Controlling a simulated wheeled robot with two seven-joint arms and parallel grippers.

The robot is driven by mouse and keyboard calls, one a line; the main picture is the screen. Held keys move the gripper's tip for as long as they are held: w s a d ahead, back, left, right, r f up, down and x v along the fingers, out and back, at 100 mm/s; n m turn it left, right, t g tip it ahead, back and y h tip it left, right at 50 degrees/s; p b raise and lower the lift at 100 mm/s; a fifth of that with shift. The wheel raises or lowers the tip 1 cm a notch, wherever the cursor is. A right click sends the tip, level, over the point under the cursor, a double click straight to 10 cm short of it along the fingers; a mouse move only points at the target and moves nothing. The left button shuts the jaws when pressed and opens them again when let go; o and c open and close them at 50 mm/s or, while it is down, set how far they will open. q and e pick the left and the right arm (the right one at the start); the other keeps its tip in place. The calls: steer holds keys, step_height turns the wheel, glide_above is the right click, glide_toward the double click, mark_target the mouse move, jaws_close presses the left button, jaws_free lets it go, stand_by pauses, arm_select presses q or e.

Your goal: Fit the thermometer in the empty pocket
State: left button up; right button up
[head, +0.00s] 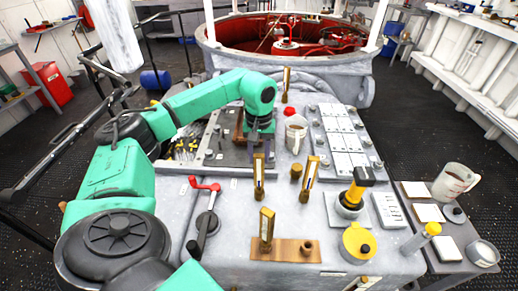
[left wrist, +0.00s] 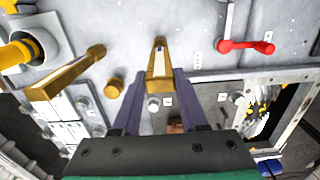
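A brass thermometer (head: 259,180) with a pale scale stands upright on the grey deck. In the left wrist view the same thermometer (left wrist: 159,65) has its upper end between my fingers. My left gripper (head: 259,147) points down with one dark purple finger on each side of it; narrow gaps seem to show, so it looks open. A second thermometer (head: 310,180) stands to the right, with a short brass stub (head: 296,171) between them. A brass plate (head: 270,252) at the front holds another thermometer (head: 267,225) and a round pocket (head: 307,247) with nothing standing in it. My right gripper is not in view.
A red lever (head: 205,186) stands left of the thermometers. A yellow-topped valve (head: 355,190) and a yellow round cap (head: 359,243) stand to the right. The deck between thermometer and plate is mostly clear.

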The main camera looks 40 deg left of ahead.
arm_select(q)
steer(key=o, duration=0.5)
steer(key=shift+c, duration=0.2)
steer(key=shift+r, duration=0.1)
step_height(320, 180, up, 15)
steer(key=p, duration=0.1)
steer(key=shift+f+p, duration=0.2)
steer(key=shift+p, duration=0.2)
steer(key=shift+f, duration=0.1)
